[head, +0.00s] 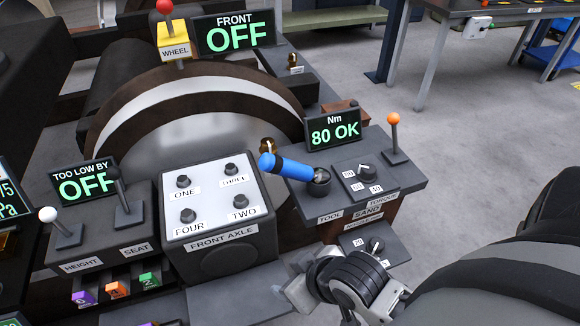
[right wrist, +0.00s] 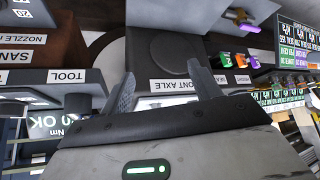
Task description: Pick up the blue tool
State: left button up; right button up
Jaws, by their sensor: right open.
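The blue tool (head: 285,165) shows in the head view, leaning left with its lower end in a dark round holder (head: 319,186) on the stand labelled TOOL. Its blue handle points left, toward the FRONT AXLE box. My right gripper (head: 298,287) is below and in front of that stand, apart from the tool. In the right wrist view, its two fingers (right wrist: 165,82) are spread with nothing between them, and the FRONT AXLE label shows behind them. I cannot make out the blue tool in the right wrist view. My left gripper is not in view.
The FRONT AXLE box (head: 215,205) with several knobs stands left of the tool. An orange-topped lever (head: 394,135) and a dial (head: 362,178) are to its right. A screen reading 80 OK (head: 333,127) stands behind it. A large wheel (head: 190,130) fills the back left.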

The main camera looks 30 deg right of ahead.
jog(key=r+n+g, duration=0.1)
jog(key=r, duration=0.1)
jog(key=n+g+y, duration=0.2)
jog(key=n, duration=0.8)
send_near(297, 166)
jog(key=b+x, duration=0.1)
jog(key=x, duration=0.8)
jog(key=shift+f, duration=0.1)
jog(key=shift+x, duration=2.65)
jog(key=shift+w+d, duration=0.1)
jog(key=shift+d, duration=0.05)
jog(key=c, duration=1.2)
grip_shut()
